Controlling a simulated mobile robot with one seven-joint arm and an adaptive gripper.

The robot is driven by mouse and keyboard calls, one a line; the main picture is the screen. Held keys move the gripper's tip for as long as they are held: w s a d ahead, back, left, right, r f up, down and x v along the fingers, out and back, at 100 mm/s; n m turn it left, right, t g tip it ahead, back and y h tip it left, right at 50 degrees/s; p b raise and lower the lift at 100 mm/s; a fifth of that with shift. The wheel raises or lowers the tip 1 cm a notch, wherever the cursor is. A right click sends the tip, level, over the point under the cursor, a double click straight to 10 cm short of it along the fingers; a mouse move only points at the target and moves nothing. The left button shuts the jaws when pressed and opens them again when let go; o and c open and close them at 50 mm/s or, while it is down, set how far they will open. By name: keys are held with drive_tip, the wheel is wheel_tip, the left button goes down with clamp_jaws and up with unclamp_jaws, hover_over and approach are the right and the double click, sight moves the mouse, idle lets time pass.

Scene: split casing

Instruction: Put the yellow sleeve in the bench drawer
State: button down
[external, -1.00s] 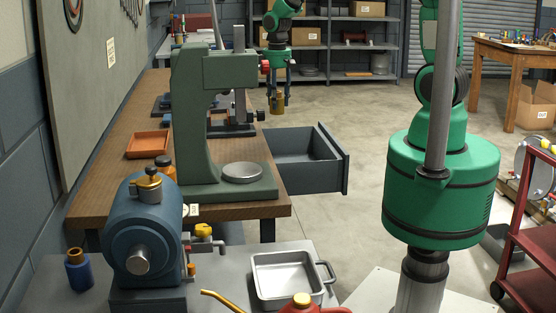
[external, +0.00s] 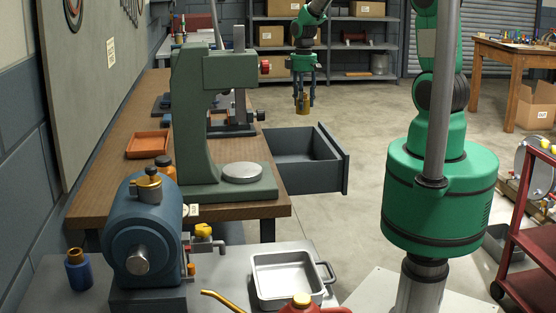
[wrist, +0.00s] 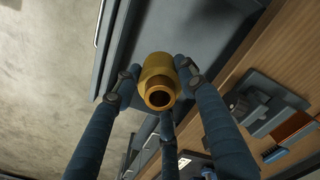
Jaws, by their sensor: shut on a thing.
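The yellow sleeve (wrist: 158,80), a short brass-yellow hollow cylinder with a narrower end, is held between the fingers of my gripper (wrist: 152,84) in the wrist view. In the external view my gripper (external: 303,97) is shut on the sleeve (external: 303,104), hanging in the air above and behind the open drawer. The bench drawer (external: 347,172) is pulled out from the bench's right side, dark grey and open at the top. Its inside looks empty where visible; the press hides part of it. The drawer also shows beneath the sleeve in the wrist view (wrist: 125,42).
A green press (external: 195,120) stands on the wooden bench (external: 112,185) beside the drawer. An orange tray (external: 148,144) lies on the bench. A blue machine (external: 146,230) and a metal pan (external: 287,278) are in front. The floor right of the drawer is clear.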

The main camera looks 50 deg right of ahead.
wheel_tip(320, 180, down, 15)
drive_tip(key=shift+f, duration=0.15)
idle(0.4)
drive_tip(key=shift+f+b, duration=0.65)
drive_tip(key=shift+f, duration=2.5)
drive_tip(key=shift+f+b, duration=0.4)
drive_tip(key=shift+f, duration=1.45)
drive_tip(key=shift+f, duration=0.15)
drive_tip(key=c, duration=1)
unclamp_jaws()
